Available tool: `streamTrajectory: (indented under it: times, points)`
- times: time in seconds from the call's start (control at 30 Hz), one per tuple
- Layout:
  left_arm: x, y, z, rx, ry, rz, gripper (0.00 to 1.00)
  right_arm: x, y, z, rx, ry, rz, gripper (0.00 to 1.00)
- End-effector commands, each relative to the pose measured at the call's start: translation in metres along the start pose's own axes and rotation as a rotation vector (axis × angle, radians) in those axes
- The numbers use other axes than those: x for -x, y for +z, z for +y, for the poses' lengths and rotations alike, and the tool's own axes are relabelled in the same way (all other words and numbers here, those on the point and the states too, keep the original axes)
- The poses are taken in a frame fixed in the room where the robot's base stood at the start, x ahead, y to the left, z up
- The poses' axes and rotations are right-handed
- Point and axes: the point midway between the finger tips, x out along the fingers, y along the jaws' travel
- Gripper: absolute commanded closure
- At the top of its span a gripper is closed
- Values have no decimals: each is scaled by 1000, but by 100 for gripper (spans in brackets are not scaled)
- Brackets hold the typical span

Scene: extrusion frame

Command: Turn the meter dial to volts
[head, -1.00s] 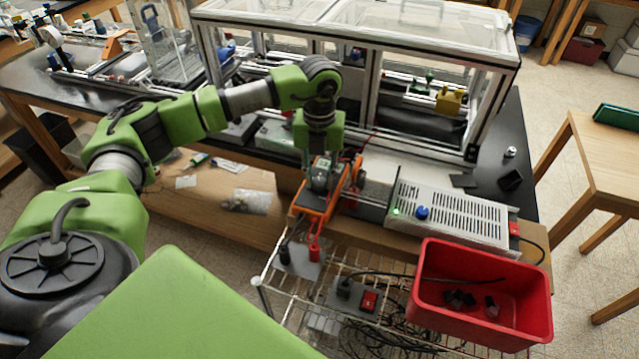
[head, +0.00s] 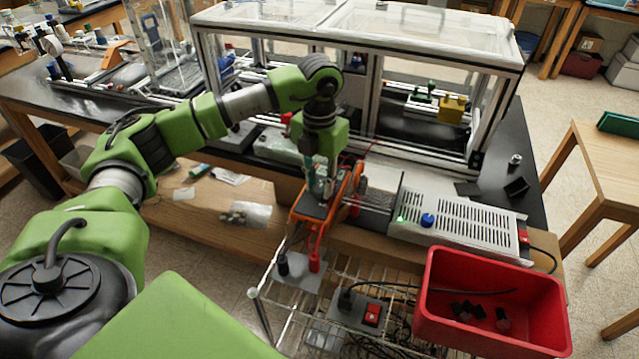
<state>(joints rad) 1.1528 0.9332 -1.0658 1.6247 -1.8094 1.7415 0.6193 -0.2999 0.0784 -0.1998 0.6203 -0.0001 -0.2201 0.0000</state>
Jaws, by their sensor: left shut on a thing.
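The meter (head: 342,194), with an orange case and a dark face, lies tilted at the bench's front edge in the head view. My left gripper (head: 321,188) comes down onto its face from above. It is shut on the meter's dial, as far as I can see. The fingers and wrist hide the dial, so its setting cannot be read. Red and black leads run from the meter's lower end to plugs on a grey plate below. My right gripper is not in view.
A grey vented power supply (head: 455,221) with a blue knob stands right of the meter. A red bin (head: 540,320) sits below it at the right, by a wire rack holding cables and a red switch (head: 372,315). A clear-walled framed enclosure (head: 365,40) stands behind the arm.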

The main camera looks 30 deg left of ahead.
Motion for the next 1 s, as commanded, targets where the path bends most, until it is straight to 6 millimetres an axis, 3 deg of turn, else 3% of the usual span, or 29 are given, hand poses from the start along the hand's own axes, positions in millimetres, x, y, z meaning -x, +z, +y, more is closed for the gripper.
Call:
streamTrajectory:
  times: [0.27,0.3,0.33,0.37,0.77,1.0]
  points:
    - [1,0,0,0,-1,-1,99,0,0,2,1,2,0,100]
    - [1,0,0,0,-1,-1,70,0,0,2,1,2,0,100]
    - [1,0,0,0,-1,-1,62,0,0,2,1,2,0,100]
    - [1,0,0,0,-1,-1,60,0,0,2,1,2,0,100]
    - [6,1,0,1,-1,-2,60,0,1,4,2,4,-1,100]
    - [48,1,-1,1,-2,-6,60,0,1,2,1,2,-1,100]
